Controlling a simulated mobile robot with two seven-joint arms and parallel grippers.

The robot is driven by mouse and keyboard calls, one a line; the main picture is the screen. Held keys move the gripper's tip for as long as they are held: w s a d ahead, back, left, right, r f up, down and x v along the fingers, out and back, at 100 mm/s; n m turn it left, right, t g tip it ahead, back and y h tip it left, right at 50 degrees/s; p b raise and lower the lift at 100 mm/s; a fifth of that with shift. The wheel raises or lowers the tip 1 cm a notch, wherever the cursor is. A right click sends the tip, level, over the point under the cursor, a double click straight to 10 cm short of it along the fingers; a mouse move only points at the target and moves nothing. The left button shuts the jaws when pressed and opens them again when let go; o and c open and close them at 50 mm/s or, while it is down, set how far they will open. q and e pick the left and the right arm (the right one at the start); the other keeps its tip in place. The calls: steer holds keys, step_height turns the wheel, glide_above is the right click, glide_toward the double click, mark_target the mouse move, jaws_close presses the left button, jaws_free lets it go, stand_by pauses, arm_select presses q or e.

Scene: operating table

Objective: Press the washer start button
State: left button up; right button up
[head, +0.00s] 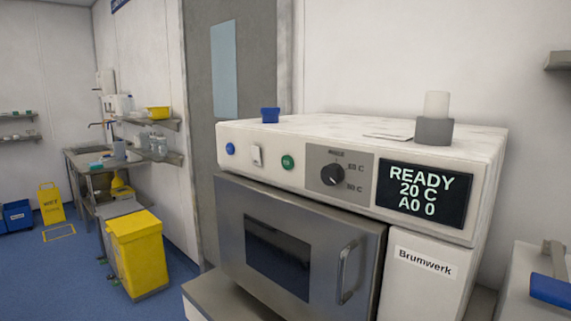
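The washer (470,150) is a white box-shaped machine on a stand, labelled "Brumwerk". Its steel door (240,214) with a dark window and a handle (347,272) looks closed. The front panel carries a round green button (288,162), a round blue button (230,148), a white rocker-like switch (256,155) and a black dial (332,174) between 60 C-like and 90 C marks. The display (422,193) reads "READY 20 C A0 0". The label on the green button is too small to read surely. Neither of my grippers is in view.
On the washer's top are a blue cup-like item (270,115) and a grey-and-white cylinder (434,128). A yellow bin (138,252) stands left on the floor. A sink bench (90,160) is behind it. A counter with a blue-handled item (551,290) is at right.

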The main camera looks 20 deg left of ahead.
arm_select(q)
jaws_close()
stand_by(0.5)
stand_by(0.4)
